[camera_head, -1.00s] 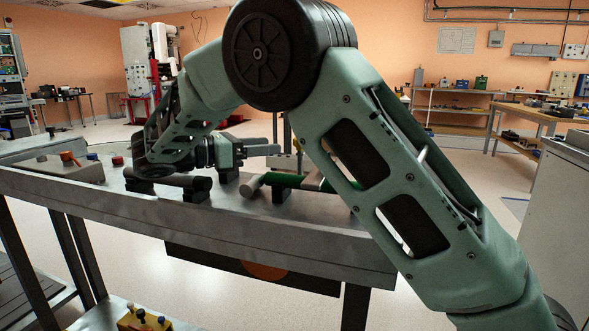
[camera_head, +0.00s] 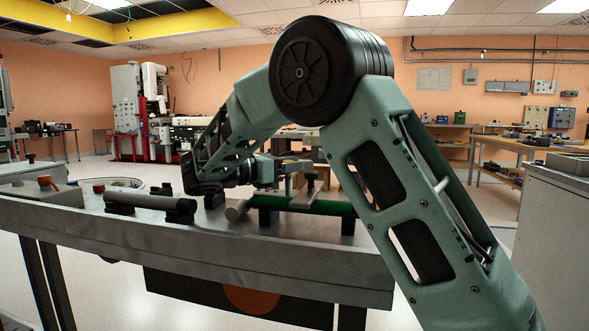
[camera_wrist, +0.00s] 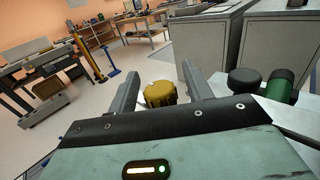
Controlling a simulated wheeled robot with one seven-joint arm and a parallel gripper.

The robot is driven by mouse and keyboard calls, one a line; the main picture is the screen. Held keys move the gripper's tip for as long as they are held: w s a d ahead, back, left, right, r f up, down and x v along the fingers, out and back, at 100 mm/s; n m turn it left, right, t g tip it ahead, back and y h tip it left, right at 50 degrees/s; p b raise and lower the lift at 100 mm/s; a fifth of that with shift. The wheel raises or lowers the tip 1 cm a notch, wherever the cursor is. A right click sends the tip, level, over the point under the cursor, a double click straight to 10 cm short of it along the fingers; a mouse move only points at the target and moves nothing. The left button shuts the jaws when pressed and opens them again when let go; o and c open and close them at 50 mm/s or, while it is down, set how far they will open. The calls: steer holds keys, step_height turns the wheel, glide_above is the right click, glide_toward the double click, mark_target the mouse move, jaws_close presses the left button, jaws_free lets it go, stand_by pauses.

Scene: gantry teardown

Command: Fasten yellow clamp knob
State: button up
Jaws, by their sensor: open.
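The yellow knob (camera_wrist: 160,94) shows in the wrist view as a ribbed, rounded cap. It lies between the two grey fingers of my gripper (camera_wrist: 158,72), with space visible on both sides. The fingers are apart and hold nothing. In the head view my gripper (camera_head: 288,168) is over the far side of the grey bench, behind the green cylinder (camera_head: 330,207). I cannot make out the yellow knob in the head view. What the knob sits on is hidden by my gripper's body in the wrist view.
A black knob (camera_wrist: 244,80) and a green cylinder end (camera_wrist: 283,86) are right of the fingers in the wrist view. A dark grey cylinder on black supports (camera_head: 150,202) lies on the bench (camera_head: 200,240) to the left. Grey cabinets (camera_wrist: 210,45) stand beyond.

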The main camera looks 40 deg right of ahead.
steer(key=shift+d, duration=0.15)
steer(key=c, duration=1)
steer(key=shift+r+m+g+p, duration=0.3)
steer(key=shift+g+p, duration=0.2)
steer(key=shift+p, duration=0.65)
steer(key=m+g+y+p, duration=0.2)
steer(key=g+p, duration=0.1)
steer(key=p, duration=0.4)
steer(key=m+g+y+p, duration=0.2)
steer(key=m+g+p, duration=0.1)
steer(key=p, duration=0.4)
steer(key=s+m+g+y+p, duration=0.1)
steer(key=g+p, duration=0.3)
steer(key=p, duration=0.4)
steer(key=shift+s+a+m+y, duration=0.1)
steer(key=shift+a+m+y, duration=0.25)
steer(key=shift+m, duration=0.45)
steer(key=shift+g+y+p, duration=0.25)
steer(key=shift+g+p, duration=0.05)
steer(key=shift+p, duration=0.25)
steer(key=shift+f+m+g+y+p, duration=0.3)
steer(key=shift+f+m+y+p, duration=0.1)
steer(key=shift+p, duration=0.35)
